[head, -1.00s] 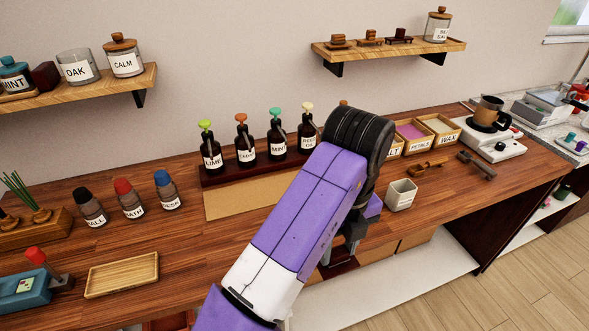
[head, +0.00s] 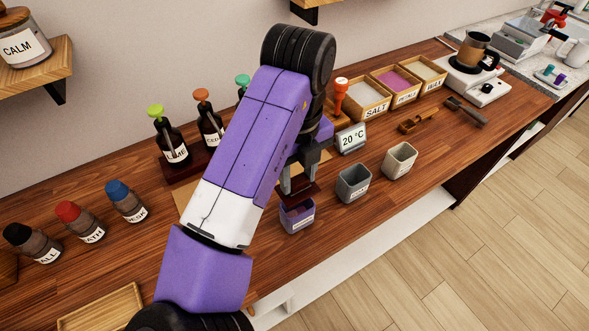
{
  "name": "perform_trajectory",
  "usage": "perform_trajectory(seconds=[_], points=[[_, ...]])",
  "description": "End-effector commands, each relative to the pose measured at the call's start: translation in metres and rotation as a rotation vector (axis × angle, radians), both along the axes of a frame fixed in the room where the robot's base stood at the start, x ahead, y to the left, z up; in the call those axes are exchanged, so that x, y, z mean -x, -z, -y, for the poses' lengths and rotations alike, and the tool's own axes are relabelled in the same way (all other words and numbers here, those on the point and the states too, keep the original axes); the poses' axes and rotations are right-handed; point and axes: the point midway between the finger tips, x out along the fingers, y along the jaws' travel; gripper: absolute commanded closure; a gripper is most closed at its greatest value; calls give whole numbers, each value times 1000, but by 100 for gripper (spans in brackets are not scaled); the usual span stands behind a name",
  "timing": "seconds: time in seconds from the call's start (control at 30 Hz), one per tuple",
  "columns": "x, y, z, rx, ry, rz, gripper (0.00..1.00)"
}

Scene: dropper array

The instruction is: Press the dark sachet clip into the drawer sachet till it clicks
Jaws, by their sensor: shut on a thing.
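My gripper (head: 299,184) points down over the front part of the counter and is shut on a dark maroon piece (head: 302,193), which looks like the dark sachet clip. The held piece is just above a small purple labelled cup (head: 298,222); I cannot tell whether they touch. Something reddish-brown shows inside the cup. I cannot make out a drawer sachet; my arm hides part of the counter and its front.
A grey cup (head: 354,184) and a cream cup (head: 399,160) stand right of the purple one. Behind are a 20 °C display (head: 351,139), an orange-red stamp (head: 341,97) and wooden boxes (head: 365,102). Brown (head: 418,122) and dark (head: 466,111) wooden pieces lie farther right.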

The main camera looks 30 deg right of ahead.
Motion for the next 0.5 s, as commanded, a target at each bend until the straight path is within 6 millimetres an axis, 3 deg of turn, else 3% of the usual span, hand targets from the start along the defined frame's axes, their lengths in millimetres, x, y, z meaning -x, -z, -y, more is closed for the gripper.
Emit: perform_trajectory(seconds=[0.23,0.5], points=[[-1,2,0,0,1,1,97],[-1,24,0,0,0,0,97]])
